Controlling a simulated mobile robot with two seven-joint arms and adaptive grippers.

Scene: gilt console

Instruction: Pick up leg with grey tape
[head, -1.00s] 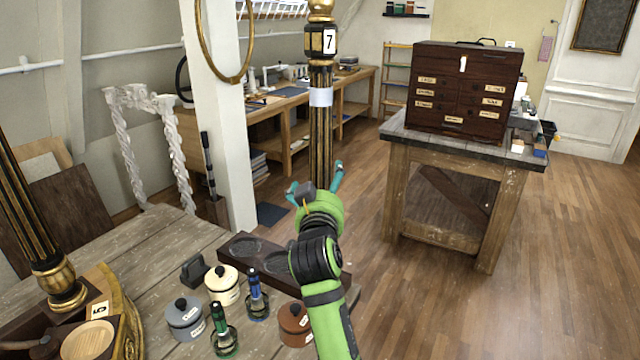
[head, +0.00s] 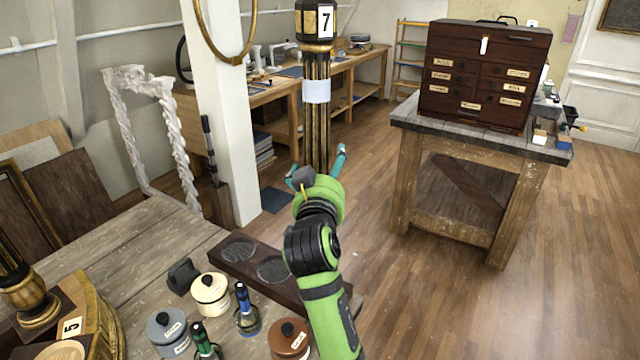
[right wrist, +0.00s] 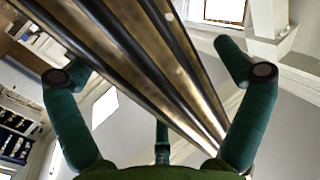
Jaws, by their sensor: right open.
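A black and gold fluted leg (head: 309,140) stands upright in the middle of the head view. It has a pale grey tape band (head: 316,91) and a number 7 plate (head: 325,20) near its top. Its lower end is hidden behind my right arm. My right gripper (head: 317,164) is open below the tape, with a teal finger on each side of the leg. In the right wrist view the leg (right wrist: 140,60) runs between the spread fingers, with gaps on both sides. My left gripper is not in view.
A gilt piece marked 5 (head: 72,327) is at left. A drawer cabinet (head: 484,80) stands on a table at right.

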